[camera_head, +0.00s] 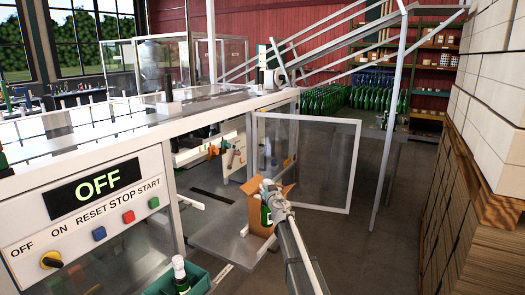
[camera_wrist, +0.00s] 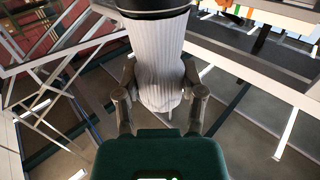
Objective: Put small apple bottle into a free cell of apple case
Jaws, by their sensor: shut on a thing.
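My gripper (camera_head: 269,192) is at the end of my arm, over the cardboard case (camera_head: 257,222) on the low metal platform. In the wrist view my gripper's fingers (camera_wrist: 160,95) are closed around the pale, ribbed foil neck of the small apple bottle (camera_wrist: 160,55). In the head view the bottle's dark green body (camera_head: 265,214) shows beside my arm, overlapping the case. My arm covers part of the case, so its cells and how deep the bottle sits cannot be told. The case's flaps stand open.
A clear panel door (camera_head: 325,165) stands open behind the case. The control panel (camera_head: 92,215) reads OFF at left. A green crate (camera_head: 200,285) with a foil-topped bottle (camera_head: 180,270) is at the bottom. Stacked pale boxes (camera_head: 490,100) line the right. Floor between is clear.

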